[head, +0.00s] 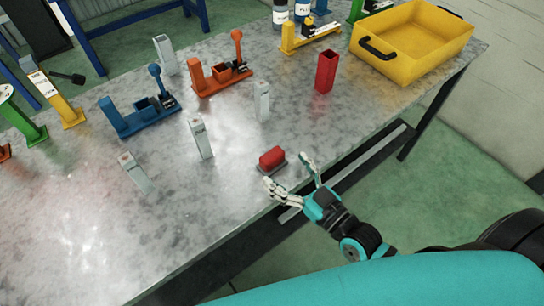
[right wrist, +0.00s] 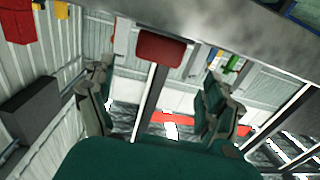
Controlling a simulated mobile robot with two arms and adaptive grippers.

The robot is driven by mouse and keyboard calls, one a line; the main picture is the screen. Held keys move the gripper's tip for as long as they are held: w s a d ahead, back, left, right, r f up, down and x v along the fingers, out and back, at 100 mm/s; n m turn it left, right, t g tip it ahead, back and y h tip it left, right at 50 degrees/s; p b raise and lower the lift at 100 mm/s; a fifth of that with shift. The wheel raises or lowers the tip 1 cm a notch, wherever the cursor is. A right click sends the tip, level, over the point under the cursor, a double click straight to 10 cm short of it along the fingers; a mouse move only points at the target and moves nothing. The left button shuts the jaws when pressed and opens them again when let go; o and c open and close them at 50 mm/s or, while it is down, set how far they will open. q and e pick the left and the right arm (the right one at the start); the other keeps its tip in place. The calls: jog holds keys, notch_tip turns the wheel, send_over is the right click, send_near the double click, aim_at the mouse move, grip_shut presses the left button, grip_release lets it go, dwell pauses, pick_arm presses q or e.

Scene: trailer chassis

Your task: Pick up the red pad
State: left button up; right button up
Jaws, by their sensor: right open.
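The red pad (head: 271,157) is a small red block on a dark grey base, lying on the metal table near its front edge. My right gripper (head: 287,172) is open and empty at the table's front edge, just in front of the pad, its fingers spread and pointing towards it. In the right wrist view the red pad (right wrist: 160,47) shows at the top middle, beyond and between the two spread fingers (right wrist: 156,76). The pad appears apart from the fingers. My left gripper is not in view.
The metal table (head: 70,220) is bare at front left. Grey upright blocks (head: 201,138) stand left of and behind the pad. A red upright box (head: 326,72), a yellow bin (head: 410,45), a blue fixture (head: 140,113) and an orange fixture (head: 220,74) stand farther back.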

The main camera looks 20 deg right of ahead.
aim_at(277, 159)
jog(key=x, duration=0.2)
jog(key=p+x, duration=0.1)
jog(key=x, duration=0.2)
jog(key=shift+w+d, duration=0.1)
jog(key=shift+w, duration=0.3)
jog(key=shift+w+f, duration=0.15)
jog(key=shift+w, duration=0.2)
jog(key=shift+s, duration=0.1)
jog(key=shift+c, duration=0.2)
jog(key=c, duration=1.3)
